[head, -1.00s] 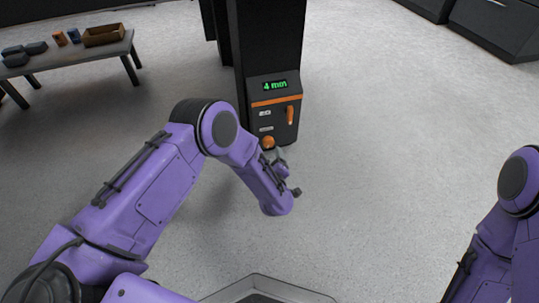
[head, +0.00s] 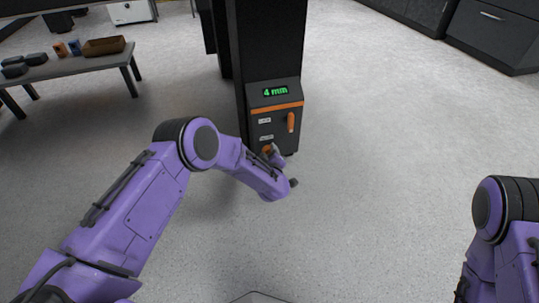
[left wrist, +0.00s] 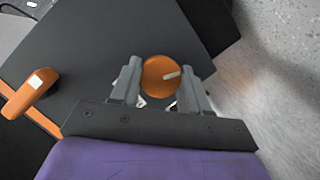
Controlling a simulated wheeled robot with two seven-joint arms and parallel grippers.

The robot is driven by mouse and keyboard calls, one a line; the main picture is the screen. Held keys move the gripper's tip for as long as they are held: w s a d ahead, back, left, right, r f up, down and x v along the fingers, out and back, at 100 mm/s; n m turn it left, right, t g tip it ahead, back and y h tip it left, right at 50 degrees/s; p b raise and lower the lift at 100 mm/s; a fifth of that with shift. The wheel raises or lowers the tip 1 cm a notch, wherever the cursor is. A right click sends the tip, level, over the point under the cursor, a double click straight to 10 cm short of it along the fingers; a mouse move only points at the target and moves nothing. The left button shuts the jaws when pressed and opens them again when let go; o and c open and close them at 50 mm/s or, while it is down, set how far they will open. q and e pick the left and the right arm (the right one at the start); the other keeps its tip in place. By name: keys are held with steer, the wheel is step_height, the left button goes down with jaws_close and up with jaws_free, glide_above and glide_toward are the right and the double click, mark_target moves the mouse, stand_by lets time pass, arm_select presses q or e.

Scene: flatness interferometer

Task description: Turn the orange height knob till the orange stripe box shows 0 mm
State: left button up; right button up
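The dark instrument column carries a panel with a green display (head: 275,92) reading 4 mm above an orange stripe (head: 275,107). The orange height knob (head: 267,149) is low on the panel, partly covered by my left gripper (head: 274,153). In the left wrist view the round knob (left wrist: 160,75) has a pale pointer mark and sits between the two grey fingers of my left gripper (left wrist: 160,82). The fingers flank it closely; whether they press on it is unclear. My right arm is at the right edge; its gripper is out of view.
An orange lever-like handle (head: 291,122) sits above and right of the knob and also shows in the left wrist view (left wrist: 30,92). A bench (head: 85,64) with a brown tray (head: 104,46) and small items stands at the left. Dark cabinets (head: 490,35) stand back right. The floor between is clear.

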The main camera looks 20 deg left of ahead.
arm_select(q)
steer(key=c, duration=0.4)
steer(key=shift+o, duration=0.2)
arm_select(e)
steer(key=shift+w+f, duration=0.1)
steer(key=shift+w+d+f+t+b, duration=0.25)
steer(key=shift+w+d+t+b, duration=0.1)
steer(key=shift+b, duration=0.1)
steer(key=shift+w+d+f+t+h+b, duration=0.25)
steer(key=shift+w+d+f+h+b, duration=0.1)
steer(key=shift+w, duration=0.2)
arm_select(q)
steer(key=n+t, duration=0.1)
steer(key=n, duration=0.2)
steer(key=n+t+h, duration=0.1)
steer(key=n+t, duration=0.1)
steer(key=n, duration=0.2)
steer(key=shift+f, duration=0.2)
arm_select(e)
steer(key=shift+w+a, duration=0.1)
steer(key=shift+w, duration=0.1)
arm_select(q)
steer(key=shift+d+n, duration=0.1)
steer(key=shift+n, duration=0.3)
